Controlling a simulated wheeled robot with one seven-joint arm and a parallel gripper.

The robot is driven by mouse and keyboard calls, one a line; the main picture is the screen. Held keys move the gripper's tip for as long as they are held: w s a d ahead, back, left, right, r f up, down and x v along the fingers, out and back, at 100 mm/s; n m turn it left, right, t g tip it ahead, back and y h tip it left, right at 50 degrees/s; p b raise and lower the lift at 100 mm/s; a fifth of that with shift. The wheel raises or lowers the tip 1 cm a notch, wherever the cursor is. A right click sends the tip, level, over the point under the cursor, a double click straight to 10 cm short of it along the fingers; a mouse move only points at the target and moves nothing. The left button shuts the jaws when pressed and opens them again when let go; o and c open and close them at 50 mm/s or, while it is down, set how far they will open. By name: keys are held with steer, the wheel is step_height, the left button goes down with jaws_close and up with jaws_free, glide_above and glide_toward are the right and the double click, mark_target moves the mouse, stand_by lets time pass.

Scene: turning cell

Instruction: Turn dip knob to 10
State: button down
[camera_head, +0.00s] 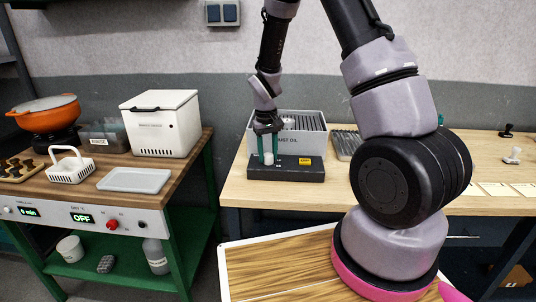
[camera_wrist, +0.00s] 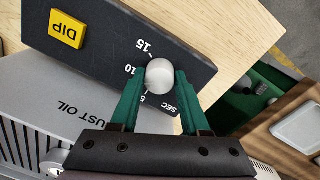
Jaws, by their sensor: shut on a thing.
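The dip knob (camera_wrist: 159,74) is a pale round knob on a black panel (camera_wrist: 110,45) with a yellow DIP label (camera_wrist: 67,28). White marks 15, 10, 5 and SEC surround it. The knob also shows at the black panel's left end in the head view (camera_head: 268,159). My gripper (camera_wrist: 160,84) is shut on the knob, with one green finger on each side. In the head view my gripper (camera_head: 268,153) points down over it. I cannot tell clearly which number the knob points to; part of the scale is hidden by the fingers.
A grey rust oil box (camera_head: 312,142) stands right behind the panel on the light wooden table (camera_head: 330,191). To the left, a second bench holds a white box (camera_head: 161,125), a grey tray (camera_head: 135,180) and an orange pot (camera_head: 47,117). A gap separates the benches.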

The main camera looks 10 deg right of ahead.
mark_target(267, 155)
steer(key=shift+m, duration=0.6)
steer(key=shift+c, duration=1.9)
jaws_free()
steer(key=shift+r, duration=0.15)
step_height(267, 155, up, 10)
steer(key=shift+a+r, duration=0.2)
steer(key=shift+r, duration=0.05)
steer(key=shift+r, duration=0.1)
